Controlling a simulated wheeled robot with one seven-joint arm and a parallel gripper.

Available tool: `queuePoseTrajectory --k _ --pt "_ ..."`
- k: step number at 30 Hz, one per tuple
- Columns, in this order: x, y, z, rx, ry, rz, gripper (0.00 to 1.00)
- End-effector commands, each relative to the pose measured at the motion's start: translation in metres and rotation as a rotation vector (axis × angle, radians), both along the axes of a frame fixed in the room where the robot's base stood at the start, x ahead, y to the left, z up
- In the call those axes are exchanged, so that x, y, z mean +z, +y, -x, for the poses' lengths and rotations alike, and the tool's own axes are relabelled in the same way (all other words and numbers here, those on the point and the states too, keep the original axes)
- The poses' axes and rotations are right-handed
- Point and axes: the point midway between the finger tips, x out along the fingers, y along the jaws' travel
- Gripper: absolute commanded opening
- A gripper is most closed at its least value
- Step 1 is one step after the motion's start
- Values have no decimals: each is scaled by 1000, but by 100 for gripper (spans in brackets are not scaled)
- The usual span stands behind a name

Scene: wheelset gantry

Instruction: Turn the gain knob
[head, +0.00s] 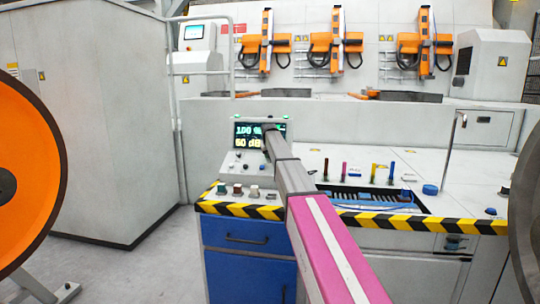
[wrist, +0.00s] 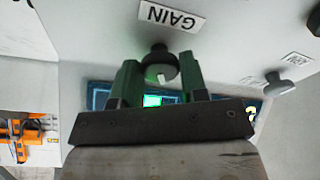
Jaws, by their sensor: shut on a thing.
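The gain knob (wrist: 160,60) is a dark round knob with a pale pointer mark, under a white GAIN label (wrist: 171,17) that reads upside down in the wrist view. My gripper (wrist: 160,75) has its two green fingers on either side of the knob and is shut on it. In the head view my gripper (head: 270,132) is at the console panel, in front of the display (head: 247,130), and the knob cannot be made out there. The display shows "60 dB" and a partly covered "100".
A grey knob (wrist: 280,86) with its own label is to the right in the wrist view. In the head view, small knobs (head: 237,189) stand on the desk edge above a striped strip (head: 240,209). Several coloured handles stand right of my arm. A large orange wheel (head: 25,170) is at left.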

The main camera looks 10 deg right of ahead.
Motion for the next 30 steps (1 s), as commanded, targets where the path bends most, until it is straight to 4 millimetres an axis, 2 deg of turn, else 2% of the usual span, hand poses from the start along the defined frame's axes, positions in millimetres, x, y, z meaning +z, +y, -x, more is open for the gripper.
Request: queuePoseTrajectory --k 9,24,25,27,30 --pt "0 0 0 -107 -14 -47 16" --pt "0 0 0 -123 -17 -55 16" --pt "0 0 0 -123 -17 -55 47" --pt "0 0 0 -123 -17 -55 65" --pt "0 0 0 -123 -17 -55 65"
